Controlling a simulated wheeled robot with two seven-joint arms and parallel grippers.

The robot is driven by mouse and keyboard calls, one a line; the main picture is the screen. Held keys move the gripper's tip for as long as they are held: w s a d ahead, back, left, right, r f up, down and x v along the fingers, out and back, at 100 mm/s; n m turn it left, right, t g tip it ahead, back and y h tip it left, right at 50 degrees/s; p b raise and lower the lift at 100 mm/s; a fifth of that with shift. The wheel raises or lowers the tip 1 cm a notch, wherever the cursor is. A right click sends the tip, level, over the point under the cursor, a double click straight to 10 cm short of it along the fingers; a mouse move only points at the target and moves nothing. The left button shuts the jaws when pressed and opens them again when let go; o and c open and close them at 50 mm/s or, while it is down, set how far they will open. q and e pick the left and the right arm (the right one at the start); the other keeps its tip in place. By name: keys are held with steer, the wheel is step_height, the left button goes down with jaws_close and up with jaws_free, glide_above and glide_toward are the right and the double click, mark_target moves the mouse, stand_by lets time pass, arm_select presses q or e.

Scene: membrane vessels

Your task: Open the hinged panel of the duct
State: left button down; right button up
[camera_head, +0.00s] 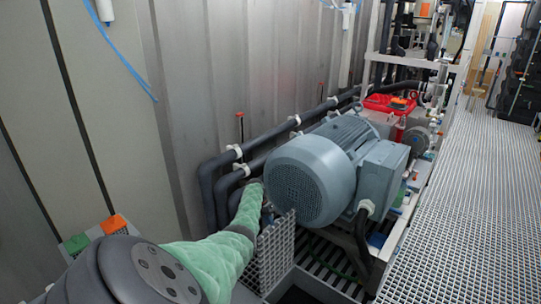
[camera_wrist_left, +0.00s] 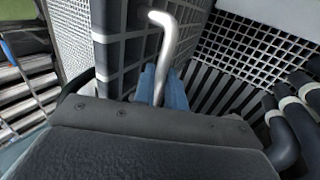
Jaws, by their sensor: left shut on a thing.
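The hinged panel (camera_head: 275,255) is a grey grating, standing steeply raised beside the motor in the head view. Its grid also shows left of centre in the wrist view (camera_wrist_left: 118,50). A bent, pale metal handle (camera_wrist_left: 163,42) rises between the blue fingertips of my left gripper (camera_wrist_left: 161,88), which is shut on it. In the head view my green-sleeved left arm reaches behind the panel's left side; its fingers are hidden there. A dark slatted duct (camera_head: 325,258) shows below and right of the panel. My right gripper is in neither view.
A large grey-blue motor (camera_head: 315,175) stands close right of my left arm. Dark pipes (camera_head: 215,175) with white clamps run along the wall on the left. A red bin (camera_head: 385,104) lies farther back. The grated walkway (camera_head: 470,200) on the right is clear.

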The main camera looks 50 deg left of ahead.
arm_select(q)
steer(key=shift+s+d+f, duration=0.1)
steer(key=shift+f, duration=0.15)
steer(key=c, duration=1.5)
jaws_free()
steer(key=shift+o, duration=0.2)
steer(key=shift+r, duration=0.1)
steer(key=w+v, duration=0.1)
steer(key=v, duration=0.6)
steer(key=shift+s+a+r+b, duration=0.3)
steer(key=shift+s+b, duration=0.05)
steer(key=shift+s, duration=0.1)
